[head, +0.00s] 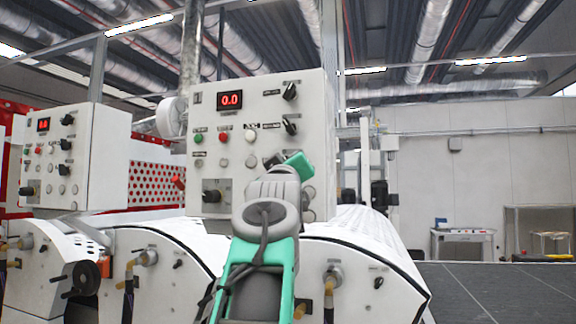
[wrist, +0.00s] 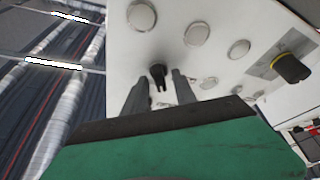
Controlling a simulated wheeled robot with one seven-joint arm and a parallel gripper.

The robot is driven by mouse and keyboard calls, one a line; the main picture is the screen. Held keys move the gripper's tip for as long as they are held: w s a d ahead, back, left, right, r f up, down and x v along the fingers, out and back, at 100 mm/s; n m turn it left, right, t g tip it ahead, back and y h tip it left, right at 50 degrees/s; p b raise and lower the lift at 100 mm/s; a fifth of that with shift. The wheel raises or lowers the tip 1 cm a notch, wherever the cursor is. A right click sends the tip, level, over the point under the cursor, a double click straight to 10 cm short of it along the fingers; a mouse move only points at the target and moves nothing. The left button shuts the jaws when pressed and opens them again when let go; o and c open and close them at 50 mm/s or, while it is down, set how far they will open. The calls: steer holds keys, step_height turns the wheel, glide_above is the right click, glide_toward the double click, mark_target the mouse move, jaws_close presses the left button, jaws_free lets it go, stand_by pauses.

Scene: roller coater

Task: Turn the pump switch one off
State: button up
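A white control panel (head: 258,90) with a red 0.0 display stands ahead in the head view. Two black rotary switches, an upper one (head: 290,91) and a lower one (head: 290,125), sit on its right side. In the wrist view a small black switch (wrist: 158,72) stands out from the panel face. My gripper (wrist: 160,78) has its two grey fingers apart, one on each side of this switch, with gaps visible. I cannot read which label belongs to it. In the head view my arm and green gripper body (head: 298,163) hide the fingers and part of the lower right panel.
Round buttons (wrist: 197,33) lie near the fingers. A black knob (head: 211,196) on a metal plate is at the panel's lower left. A similar panel (head: 60,150) stands at left. White curved machine covers (head: 375,245) lie below; open floor is at right.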

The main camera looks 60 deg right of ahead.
steer(key=b+v, duration=0.3)
steer(key=v, duration=0.4)
steer(key=shift+a+b, duration=0.3)
steer(key=shift+b, duration=0.05)
steer(key=shift+s+f, duration=0.1)
steer(key=shift+f, duration=0.05)
